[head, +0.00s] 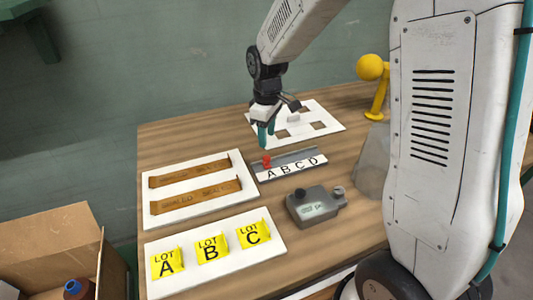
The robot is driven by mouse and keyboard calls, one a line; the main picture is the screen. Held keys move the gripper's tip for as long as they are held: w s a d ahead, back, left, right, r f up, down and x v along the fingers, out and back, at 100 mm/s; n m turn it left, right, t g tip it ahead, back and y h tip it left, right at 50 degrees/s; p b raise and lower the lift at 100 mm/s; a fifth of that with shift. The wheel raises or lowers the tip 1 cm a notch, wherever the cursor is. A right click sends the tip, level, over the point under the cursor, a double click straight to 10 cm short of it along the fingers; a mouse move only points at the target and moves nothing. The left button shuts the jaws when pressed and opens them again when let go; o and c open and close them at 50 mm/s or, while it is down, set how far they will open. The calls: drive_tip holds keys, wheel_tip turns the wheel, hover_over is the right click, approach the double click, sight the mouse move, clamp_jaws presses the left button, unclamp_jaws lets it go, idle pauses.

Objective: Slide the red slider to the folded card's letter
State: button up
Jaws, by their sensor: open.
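The red slider (267,161) stands at the left end of a grey rail (297,155), by the letter A. A white strip (291,170) along the rail's front reads A, B, C, D. My gripper (266,138) points down just above and behind the slider in the picture, its teal fingers open and empty. Whether they touch the slider I cannot tell. Three yellow lot cards, A (167,263), B (211,248) and C (254,234), lie on a white board (220,275) at the front left. Which one is folded is too small to tell.
A white board with two brown strips (195,199) lies left of the rail. A grey device (315,207) with knobs stands right of it. Behind is a white board with square cutouts (328,116). A yellow stand (373,75) rises at the back right. An open cardboard box (60,245) is lower left.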

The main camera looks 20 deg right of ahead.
sight(266, 157)
wheel_tip(266, 157, down, 8)
drive_tip(key=shift+w+f, duration=0.1)
drive_tip(key=shift+w, duration=0.05)
idle(0.3)
